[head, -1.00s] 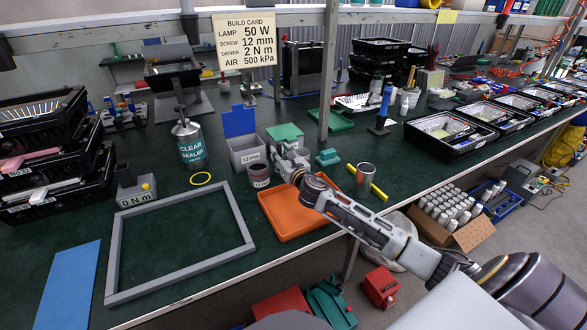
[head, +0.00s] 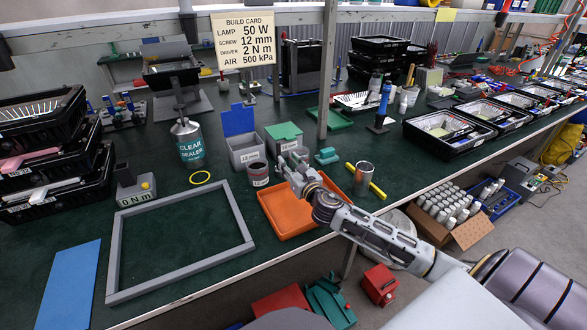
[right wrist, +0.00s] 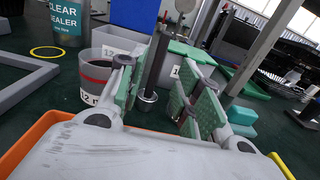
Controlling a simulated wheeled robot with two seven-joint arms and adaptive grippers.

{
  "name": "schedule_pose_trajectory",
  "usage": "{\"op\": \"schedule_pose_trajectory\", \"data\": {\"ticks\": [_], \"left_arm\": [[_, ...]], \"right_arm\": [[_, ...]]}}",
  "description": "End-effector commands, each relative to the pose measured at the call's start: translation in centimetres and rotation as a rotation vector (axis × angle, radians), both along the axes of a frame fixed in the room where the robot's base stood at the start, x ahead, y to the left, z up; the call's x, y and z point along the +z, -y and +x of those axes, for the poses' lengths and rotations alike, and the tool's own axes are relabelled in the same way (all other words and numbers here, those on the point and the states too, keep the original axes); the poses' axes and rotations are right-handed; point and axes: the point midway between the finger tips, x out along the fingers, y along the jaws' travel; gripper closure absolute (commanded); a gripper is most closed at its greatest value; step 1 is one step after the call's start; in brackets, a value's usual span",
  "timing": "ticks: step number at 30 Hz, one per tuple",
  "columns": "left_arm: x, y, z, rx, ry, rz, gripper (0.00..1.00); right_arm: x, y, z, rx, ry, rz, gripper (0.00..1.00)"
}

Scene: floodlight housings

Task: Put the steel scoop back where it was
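My right gripper (head: 292,158) is over the back edge of the orange tray (head: 290,232), beside the red-banded pot (head: 258,174). In the right wrist view its green-padded fingers (right wrist: 165,92) stand apart. A small steel cup on a dark upright handle, which looks like the steel scoop (right wrist: 147,97), shows between them, nearer the left finger. A gap shows between its handle and the right finger. I cannot tell whether it touches the left finger. The pot also shows in the right wrist view (right wrist: 97,72). I cannot make out the scoop in the head view. My left gripper is out of view.
A blue-lidded bin (head: 245,151) and a green-lidded bin (head: 284,134) stand behind the gripper. A steel can (head: 364,176) and yellow bar (head: 377,189) are to its right. A grey frame (head: 244,213) lies left of the tray. A metal post (head: 326,75) rises behind.

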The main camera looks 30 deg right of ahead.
Motion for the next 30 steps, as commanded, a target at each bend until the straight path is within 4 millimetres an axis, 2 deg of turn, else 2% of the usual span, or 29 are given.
{"op": "schedule_pose_trajectory", "data": {"ticks": [12,30], "left_arm": [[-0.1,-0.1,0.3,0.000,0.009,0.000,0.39],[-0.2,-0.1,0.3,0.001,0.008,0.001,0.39]], "right_arm": [[0.0,-0.1,-2.4,0.000,-0.001,0.000,0.66],[0.0,-0.1,-2.6,0.000,0.000,0.000,0.66]]}}
